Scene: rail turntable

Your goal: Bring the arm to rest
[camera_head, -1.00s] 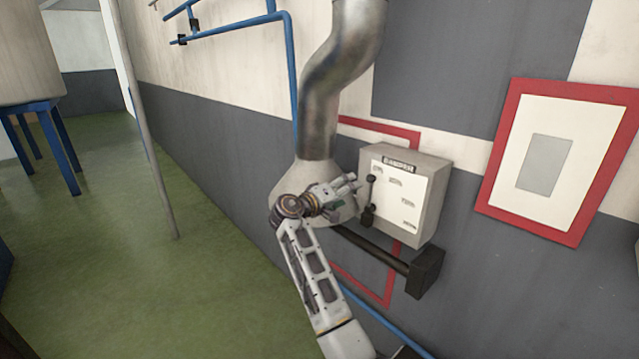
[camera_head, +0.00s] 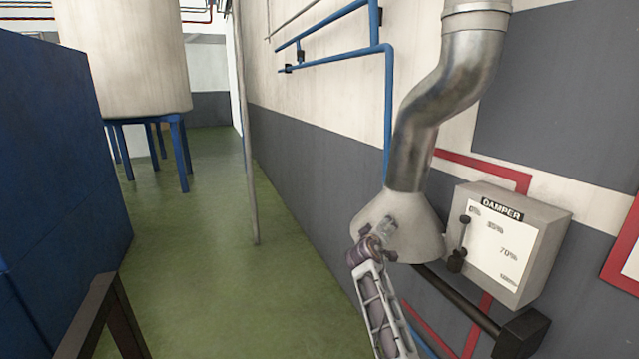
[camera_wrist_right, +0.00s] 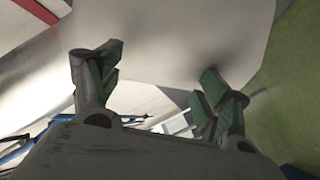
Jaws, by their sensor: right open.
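My right gripper (camera_head: 386,229) is in front of the metal duct hood (camera_head: 420,222), left of the damper box. In the right wrist view its two green-padded fingers (camera_wrist_right: 155,92) stand apart with nothing between them, and a pale surface fills much of the space beyond. The damper box (camera_head: 530,235) is on the wall, with a white scale plate marked with percentages. Its dark lever (camera_head: 462,238) has its knob near the top of the scale, and the gripper is apart from it. My left gripper is not in view.
A metal duct (camera_head: 435,110) comes down to the hood. A dark bar (camera_head: 470,305) runs below the box. A thin pole (camera_head: 247,150), a blue block (camera_head: 60,150) and a tank (camera_head: 125,55) on blue legs stand at left. Green floor (camera_head: 205,270) lies open between.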

